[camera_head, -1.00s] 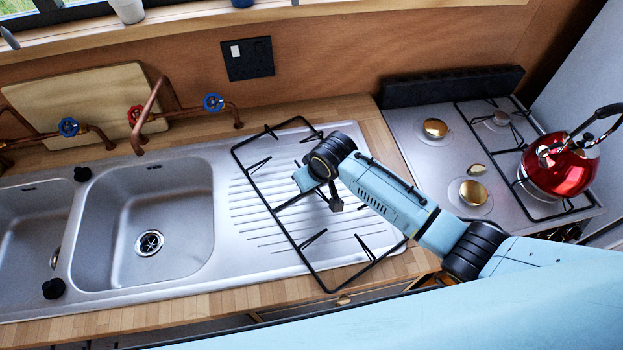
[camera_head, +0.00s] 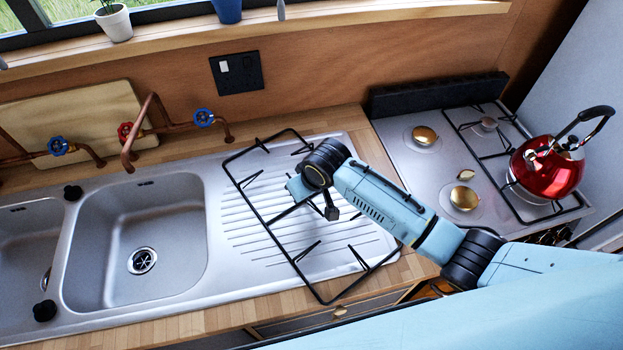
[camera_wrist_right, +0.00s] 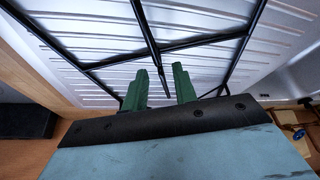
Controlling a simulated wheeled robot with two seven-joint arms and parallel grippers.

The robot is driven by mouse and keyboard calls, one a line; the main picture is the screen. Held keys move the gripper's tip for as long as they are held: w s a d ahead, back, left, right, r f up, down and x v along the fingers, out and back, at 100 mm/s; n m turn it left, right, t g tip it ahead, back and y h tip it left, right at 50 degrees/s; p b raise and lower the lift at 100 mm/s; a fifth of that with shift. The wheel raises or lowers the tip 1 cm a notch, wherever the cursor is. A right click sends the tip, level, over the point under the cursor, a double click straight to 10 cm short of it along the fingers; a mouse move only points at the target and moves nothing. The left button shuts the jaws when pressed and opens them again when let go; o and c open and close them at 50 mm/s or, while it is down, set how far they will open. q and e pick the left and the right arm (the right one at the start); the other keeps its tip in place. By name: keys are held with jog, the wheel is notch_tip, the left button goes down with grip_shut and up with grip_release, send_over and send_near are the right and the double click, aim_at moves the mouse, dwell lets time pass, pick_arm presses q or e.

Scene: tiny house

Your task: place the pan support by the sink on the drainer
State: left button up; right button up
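The pan support (camera_head: 262,218), a black wire grate with inward prongs, lies over the ribbed drainer (camera_head: 240,232) right of the sink basin in the head view. Its front corner reaches past the drainer over the wooden counter edge. Whether it rests fully or hovers slightly cannot be told. My right gripper (camera_head: 302,190) is over its middle, fingers mostly hidden by the wrist. In the right wrist view the green fingers (camera_wrist_right: 160,84) stand apart, with a thin prong of the pan support (camera_wrist_right: 149,42) between them and gaps visible. My left gripper is not in view.
The sink basin (camera_head: 135,245) is left of the drainer, with copper taps (camera_head: 130,140) behind. A gas hob (camera_head: 400,135) with a red kettle (camera_head: 547,168) stands to the right. A black socket (camera_head: 237,72) is on the back wall.

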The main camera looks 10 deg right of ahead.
jog(key=v, duration=1)
jog(key=shift+p, duration=0.4)
